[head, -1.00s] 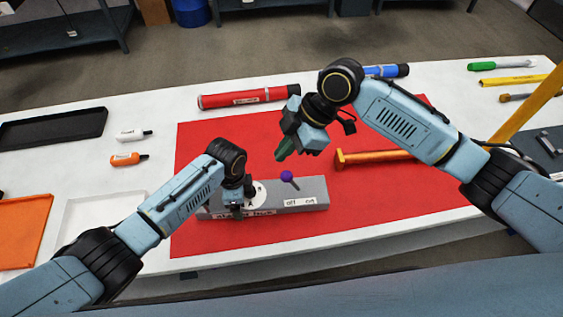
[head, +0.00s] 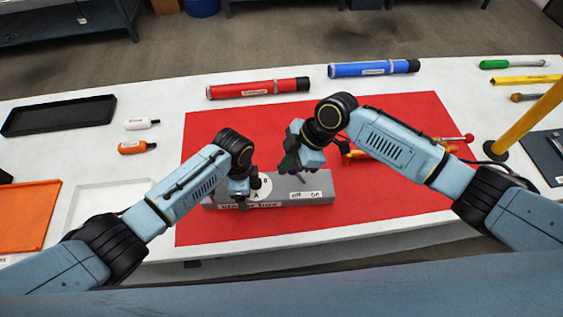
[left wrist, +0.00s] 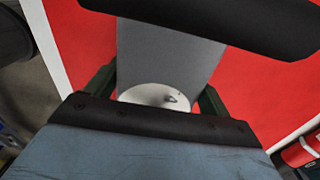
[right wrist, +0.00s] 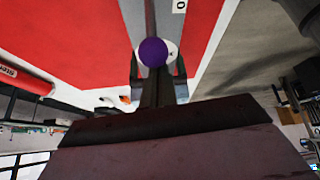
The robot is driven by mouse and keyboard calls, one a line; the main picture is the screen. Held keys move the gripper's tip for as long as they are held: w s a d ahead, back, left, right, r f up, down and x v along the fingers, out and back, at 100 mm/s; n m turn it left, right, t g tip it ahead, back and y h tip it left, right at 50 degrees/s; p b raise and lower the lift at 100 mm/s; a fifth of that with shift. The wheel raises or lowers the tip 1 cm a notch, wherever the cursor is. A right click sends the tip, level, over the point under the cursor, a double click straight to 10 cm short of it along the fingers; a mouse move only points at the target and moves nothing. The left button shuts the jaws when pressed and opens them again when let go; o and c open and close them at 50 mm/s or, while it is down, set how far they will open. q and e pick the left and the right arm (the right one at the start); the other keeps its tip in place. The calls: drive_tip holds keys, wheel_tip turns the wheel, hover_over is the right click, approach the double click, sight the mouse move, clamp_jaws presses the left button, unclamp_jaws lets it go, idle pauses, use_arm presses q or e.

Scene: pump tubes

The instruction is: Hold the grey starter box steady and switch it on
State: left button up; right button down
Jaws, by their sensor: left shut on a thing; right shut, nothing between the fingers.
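The grey starter box (head: 322,183) lies on the red mat (head: 230,228), with a white dial (head: 265,187) and an OFF/ON label (head: 308,195) on top. My left gripper (head: 242,198) is shut on the box at its left part. The left wrist view shows its green fingers on either side of the box (left wrist: 165,50), near the dial (left wrist: 150,95). My right gripper (head: 288,168) is shut and empty, low over the box. The purple lever knob (right wrist: 153,52) shows just beyond its fingers in the right wrist view; contact cannot be told. The knob is mostly hidden in the head view.
A red tube (head: 258,90) and a blue tube (head: 372,69) lie behind the mat. An orange tool (head: 362,154) lies partly under my right arm. A yellow post (head: 525,120) stands at right. A white tray (head: 105,205) is left of the mat.

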drive_tip(key=shift+d+r+y, duration=0.2)
drive_tip(key=shift+d+y, duration=0.4)
drive_tip(key=shift+y, duration=0.1)
